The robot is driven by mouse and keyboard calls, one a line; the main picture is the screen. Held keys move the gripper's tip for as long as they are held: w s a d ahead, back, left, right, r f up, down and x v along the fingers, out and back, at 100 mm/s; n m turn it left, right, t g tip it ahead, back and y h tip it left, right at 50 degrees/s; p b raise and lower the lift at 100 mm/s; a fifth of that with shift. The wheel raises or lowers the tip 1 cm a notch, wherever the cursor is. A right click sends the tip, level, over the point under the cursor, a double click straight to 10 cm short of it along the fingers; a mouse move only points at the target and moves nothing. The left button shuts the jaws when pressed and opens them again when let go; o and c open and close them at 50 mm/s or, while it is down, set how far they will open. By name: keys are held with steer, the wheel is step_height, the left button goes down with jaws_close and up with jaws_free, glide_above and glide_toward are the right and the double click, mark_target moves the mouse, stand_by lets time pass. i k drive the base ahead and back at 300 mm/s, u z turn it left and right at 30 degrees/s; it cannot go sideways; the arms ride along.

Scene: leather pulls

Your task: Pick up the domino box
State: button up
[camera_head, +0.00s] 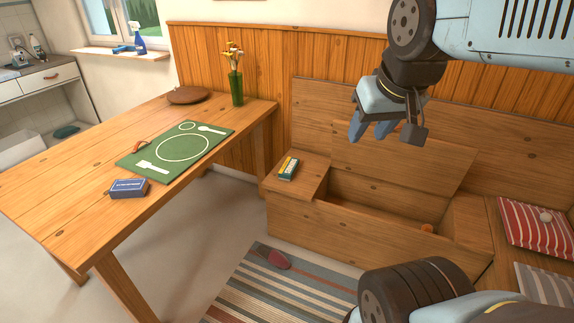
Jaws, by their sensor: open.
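Two small boxes are in view, and I cannot read which one is the domino box. A blue box (128,188) with pale lettering lies near the front edge of the wooden table. A dark green box with yellow and white (288,168) lies on the left end of the bench seat. My gripper (371,131) is open and empty, high in front of the bench back. It is to the right of both boxes and apart from them.
The wooden table (62,165) bears a green placemat (148,165), a green vase (236,88) and a brown round item (188,95). The bench's storage well (375,205) stands open, its lid (400,158) raised. Cushions (533,226) lie right. A striped rug (265,290) covers the floor.

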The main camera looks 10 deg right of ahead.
mark_target(288, 170)
steer(key=z, duration=0.1)
steer(key=i, duration=1)
steer(key=u, duration=0.1)
